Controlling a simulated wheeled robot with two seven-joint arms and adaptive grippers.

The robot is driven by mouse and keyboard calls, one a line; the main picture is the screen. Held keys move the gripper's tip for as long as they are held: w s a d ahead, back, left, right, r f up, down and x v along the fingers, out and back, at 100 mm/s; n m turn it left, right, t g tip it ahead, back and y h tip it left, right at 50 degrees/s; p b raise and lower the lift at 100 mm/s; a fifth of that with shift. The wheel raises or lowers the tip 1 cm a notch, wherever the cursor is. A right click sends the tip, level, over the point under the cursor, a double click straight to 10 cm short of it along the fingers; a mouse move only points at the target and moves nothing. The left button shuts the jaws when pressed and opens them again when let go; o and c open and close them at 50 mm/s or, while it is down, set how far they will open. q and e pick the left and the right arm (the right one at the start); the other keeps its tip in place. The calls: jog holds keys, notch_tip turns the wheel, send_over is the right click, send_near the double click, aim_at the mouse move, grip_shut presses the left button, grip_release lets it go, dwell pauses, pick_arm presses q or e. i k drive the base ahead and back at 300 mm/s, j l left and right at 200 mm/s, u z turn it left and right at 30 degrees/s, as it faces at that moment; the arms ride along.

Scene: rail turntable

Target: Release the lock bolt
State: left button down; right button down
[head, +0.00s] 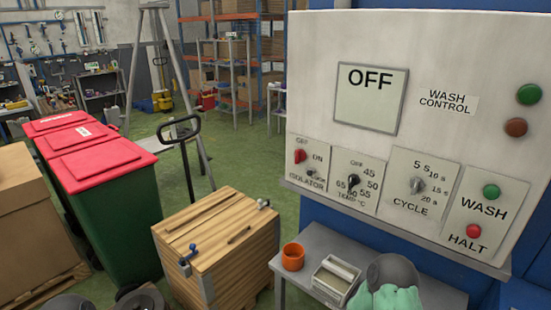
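I see no lock bolt or rail turntable that I can make out in the head view. A wooden crate (215,250) stands at the lower middle; it has a small blue-handled fitting (187,256) at its near left corner and another (263,203) at its far right corner. I cannot tell whether either is a lock bolt.
A wash control panel (465,65) reading OFF fills the right. Below it a grey table (322,240) bears an orange cup (293,256) and other items. Red-lidded bins (110,165) and a cardboard box (25,215) stand left. Green floor (245,155) is open behind the crate.

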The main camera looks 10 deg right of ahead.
aim_at(309, 171)
jog(key=i+j, duration=0.3)
jog(key=i, duration=0.15)
jog(key=i+j, duration=0.3)
jog(key=i, duration=0.15)
